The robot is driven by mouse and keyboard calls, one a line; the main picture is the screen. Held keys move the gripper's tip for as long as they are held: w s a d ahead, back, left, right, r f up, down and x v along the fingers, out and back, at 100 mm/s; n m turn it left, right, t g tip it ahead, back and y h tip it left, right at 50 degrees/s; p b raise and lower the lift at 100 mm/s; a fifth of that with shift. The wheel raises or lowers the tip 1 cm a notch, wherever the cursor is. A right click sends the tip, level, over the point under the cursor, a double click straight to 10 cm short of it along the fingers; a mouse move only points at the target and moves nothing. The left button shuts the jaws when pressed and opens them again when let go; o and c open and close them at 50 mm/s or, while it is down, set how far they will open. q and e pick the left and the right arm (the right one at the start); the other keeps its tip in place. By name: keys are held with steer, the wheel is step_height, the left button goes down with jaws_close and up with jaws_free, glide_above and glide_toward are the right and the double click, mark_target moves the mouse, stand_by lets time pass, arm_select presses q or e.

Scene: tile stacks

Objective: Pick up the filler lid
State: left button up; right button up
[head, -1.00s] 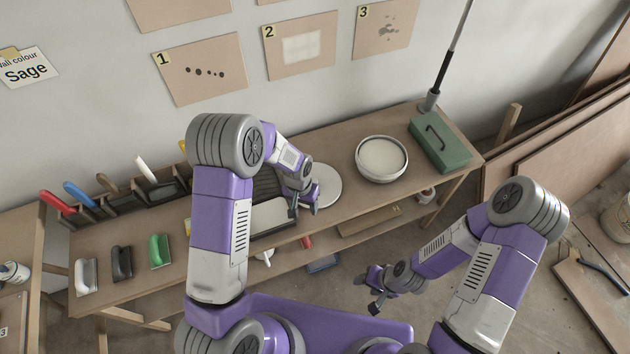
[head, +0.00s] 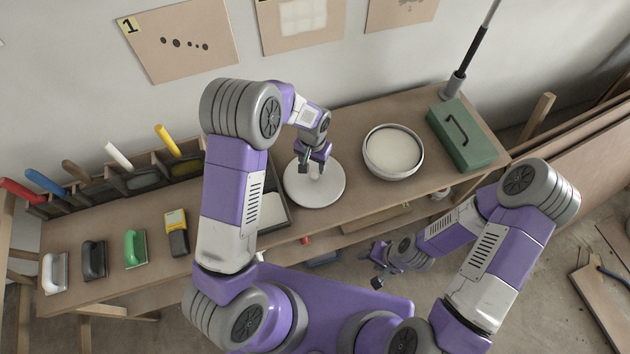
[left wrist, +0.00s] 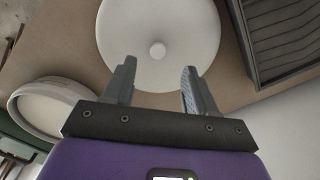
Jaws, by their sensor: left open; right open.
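The filler lid (head: 315,192) is a round white disc with a small knob, lying flat on the bench. In the left wrist view the lid (left wrist: 185,30) fills the top middle, with its knob (left wrist: 158,50) between the lines of the two fingers, beyond the tips. My left gripper (head: 314,170) is over the lid, open and empty; it also shows in the left wrist view (left wrist: 158,75). Whether the fingertips touch the lid cannot be told. My right gripper (head: 377,268) is open and empty in front of the bench, away from the lid.
A round tub of white filler (head: 392,152) stands right of the lid, then a green box (head: 462,135). A dark tray (head: 285,215) lies close to the lid's left, partly hidden by my left arm. Several sanding blocks and a tool rack occupy the bench's left part.

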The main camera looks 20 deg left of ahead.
mark_target(314, 175)
arm_select(q)
steer(key=f, duration=0.4)
steer(key=f+b, duration=0.1)
steer(key=f, duration=0.2)
steer(key=shift+w+d+f, duration=0.15)
steer(key=shift+w+f, duration=0.05)
steer(key=shift+f, duration=0.15)
steer(key=shift+c, duration=0.5)
jaws_close()
